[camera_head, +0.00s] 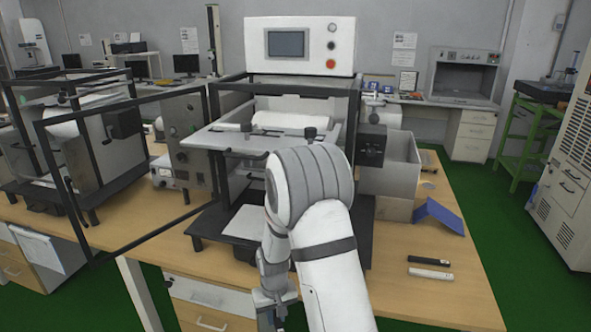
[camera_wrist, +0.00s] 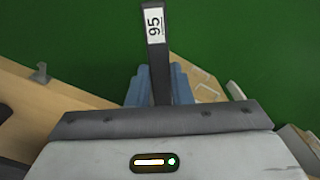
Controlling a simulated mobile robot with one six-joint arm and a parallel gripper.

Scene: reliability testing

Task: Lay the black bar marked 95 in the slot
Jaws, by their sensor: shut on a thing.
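The black bar marked 95 (camera_wrist: 155,50) shows in the wrist view, with its white label at the far end over green floor. My gripper (camera_wrist: 158,88) is shut on the bar, with blue ribbed fingers on both sides of it. The bar's near end is hidden behind the gripper body. In the head view my gripper (camera_head: 276,298) points down at the front edge of the bench, and the bar cannot be made out there. I cannot make out the slot in either view.
A machine with a black frame (camera_head: 300,84) stands behind my arm, its framed door (camera_head: 140,100) swung open at left. A dark bar (camera_head: 429,260) and a white bar (camera_head: 431,273) lie on the wooden bench (camera_head: 400,295) at right, near a blue angled piece (camera_head: 440,214).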

